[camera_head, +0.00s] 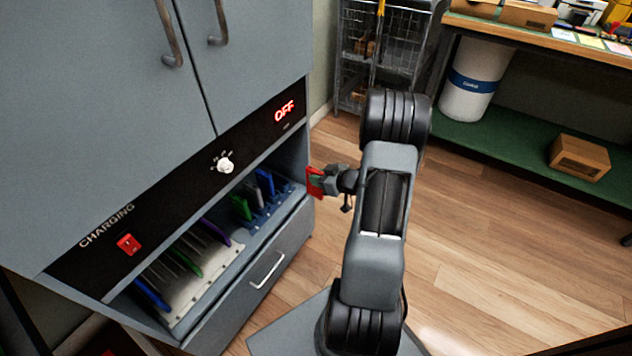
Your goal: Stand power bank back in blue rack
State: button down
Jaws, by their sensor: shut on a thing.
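My gripper (326,180) is at the right end of the cabinet's open bay, just outside it. It is shut on a red, flat block (315,183), which I take to be the power bank. The blue rack (268,212) stands inside the bay at its right end. A green slab (241,208) and a blue slab (265,182) stand in it. The held block is to the right of the rack and apart from it. The gripper's fingertips are small and partly hidden by the block.
A pale rack (205,283) with several upright devices fills the bay's left part. A drawer with a handle (267,270) is below. The panel above has a white knob (225,165), a red switch (128,244) and a lit OFF sign (285,110). Floor (480,260) is clear at right.

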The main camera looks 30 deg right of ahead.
jog(key=w+a+b, duration=0.1)
jog(key=w+a, duration=0.2)
jog(key=w, duration=0.4)
jog(key=w+a+b, duration=0.1)
jog(key=w+a, duration=0.3)
jog(key=w, duration=0.4)
jog(key=shift+w+f, duration=0.15)
jog(key=shift+f, duration=0.05)
jog(key=shift+a, duration=0.1)
dwell(0.7)
dwell(0.3)
jog(key=shift+f, duration=0.5)
dwell(0.6)
jog(key=shift+f+b, duration=1.05)
jog(key=shift+f, duration=0.45)
jog(key=shift+f, duration=0.35)
jog(key=c, duration=0.9)
grip_release()
jog(key=shift+c, duration=0.2)
jog(key=shift+f, duration=0.1)
